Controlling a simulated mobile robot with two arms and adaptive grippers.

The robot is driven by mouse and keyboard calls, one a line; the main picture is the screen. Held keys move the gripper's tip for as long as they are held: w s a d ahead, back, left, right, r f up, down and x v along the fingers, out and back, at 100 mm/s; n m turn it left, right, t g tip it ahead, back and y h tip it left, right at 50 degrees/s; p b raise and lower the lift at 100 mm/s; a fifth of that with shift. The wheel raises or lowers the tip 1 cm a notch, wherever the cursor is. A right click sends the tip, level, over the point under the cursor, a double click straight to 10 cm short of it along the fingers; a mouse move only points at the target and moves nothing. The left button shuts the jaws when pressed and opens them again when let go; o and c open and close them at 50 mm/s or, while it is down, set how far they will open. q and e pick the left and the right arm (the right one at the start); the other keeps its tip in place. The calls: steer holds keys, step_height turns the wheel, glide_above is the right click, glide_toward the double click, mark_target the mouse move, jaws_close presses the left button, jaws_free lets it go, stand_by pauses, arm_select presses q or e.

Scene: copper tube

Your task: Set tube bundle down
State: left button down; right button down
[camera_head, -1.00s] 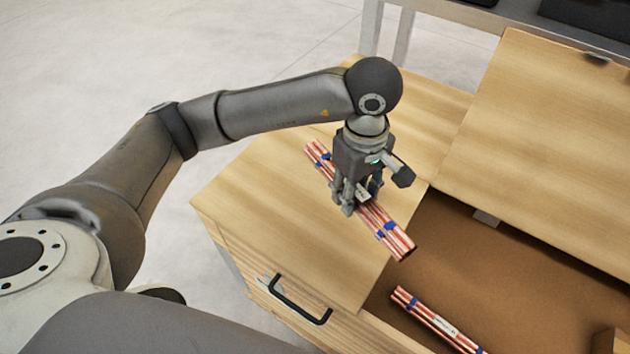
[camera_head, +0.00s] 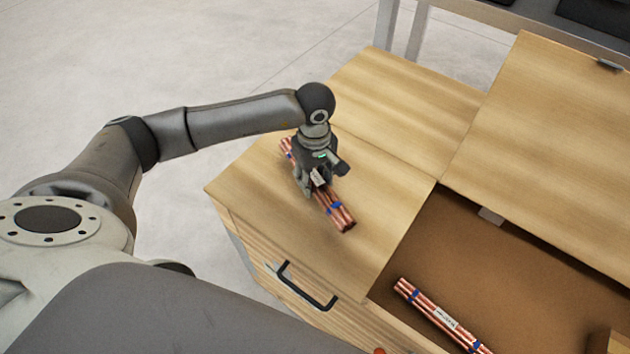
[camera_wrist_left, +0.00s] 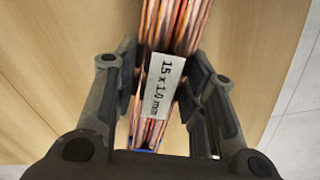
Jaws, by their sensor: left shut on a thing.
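A bundle of copper tubes (camera_head: 336,211) with blue bands is over the left part of the wooden worktop, slanting from upper left to lower right. I cannot tell if it touches the wood. My left gripper (camera_head: 312,190) is shut on its middle, pointing down. In the left wrist view the fingers of my left gripper (camera_wrist_left: 160,95) flank the bundle (camera_wrist_left: 180,25). A white label (camera_wrist_left: 163,84) reading "15 x 1.0 mm" shows between them. My right gripper is not in view.
A second copper tube bundle (camera_head: 430,312) lies in the open brown compartment (camera_head: 500,260) at the lower right. The wooden top (camera_head: 385,110) behind the gripper is clear. A black handle (camera_head: 306,286) is on the front. A raised wooden panel (camera_head: 550,150) stands at the right.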

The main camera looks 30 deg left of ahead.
arm_select(q)
steer(key=shift+f, duration=0.95)
steer(key=shift+d, duration=0.1)
steer(key=c, duration=1.3)
jaws_free()
steer(key=shift+f, duration=0.2)
steer(key=shift+c, duration=0.2)
steer(key=o, duration=0.4)
steer(key=shift+o, duration=0.2)
steer(key=shift+r, duration=0.15)
